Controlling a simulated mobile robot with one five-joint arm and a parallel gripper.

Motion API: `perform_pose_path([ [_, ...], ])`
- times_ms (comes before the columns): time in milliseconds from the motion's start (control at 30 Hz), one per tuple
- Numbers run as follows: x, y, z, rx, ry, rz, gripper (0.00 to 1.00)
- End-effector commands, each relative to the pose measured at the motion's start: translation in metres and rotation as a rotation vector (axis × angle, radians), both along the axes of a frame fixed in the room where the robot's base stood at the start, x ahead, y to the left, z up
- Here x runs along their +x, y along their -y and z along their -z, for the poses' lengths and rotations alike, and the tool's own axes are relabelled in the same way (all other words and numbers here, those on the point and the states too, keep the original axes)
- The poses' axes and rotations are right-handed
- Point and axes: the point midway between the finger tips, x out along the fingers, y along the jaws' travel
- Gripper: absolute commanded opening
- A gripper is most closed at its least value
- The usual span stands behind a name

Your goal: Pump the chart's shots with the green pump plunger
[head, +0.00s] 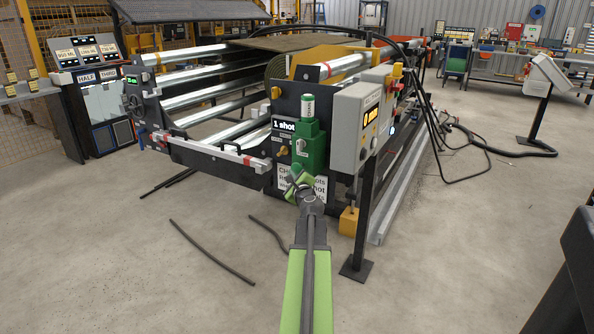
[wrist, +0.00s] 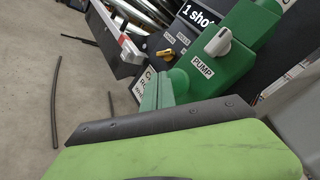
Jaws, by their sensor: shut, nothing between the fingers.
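The green pump (head: 312,148) stands on the black end panel of the roll machine, with a white-labelled cylinder (head: 308,106) on top. In the wrist view the green pump block (wrist: 245,30) has a PUMP label (wrist: 203,66) and a white knob (wrist: 218,42). A display (head: 284,125) beside it reads "1 shot". A white chart sign (head: 318,187) below mentions shots; my gripper hides part of its text. My gripper (head: 299,184) is shut and empty, just in front of the panel below the pump. I cannot tell whether it touches the pump.
A grey control box (head: 355,125) on a black post (head: 365,215) stands close right of the pump. Dark rods (head: 210,253) lie on the floor.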

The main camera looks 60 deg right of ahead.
Motion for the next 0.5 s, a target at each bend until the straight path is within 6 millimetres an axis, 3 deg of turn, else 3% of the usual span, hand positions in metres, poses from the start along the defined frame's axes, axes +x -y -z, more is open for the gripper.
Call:
perform_pose_path([
  [500, -0.0003, 0.0087, -0.0001, 0.0, 0.0, 0.0, 0.0],
])
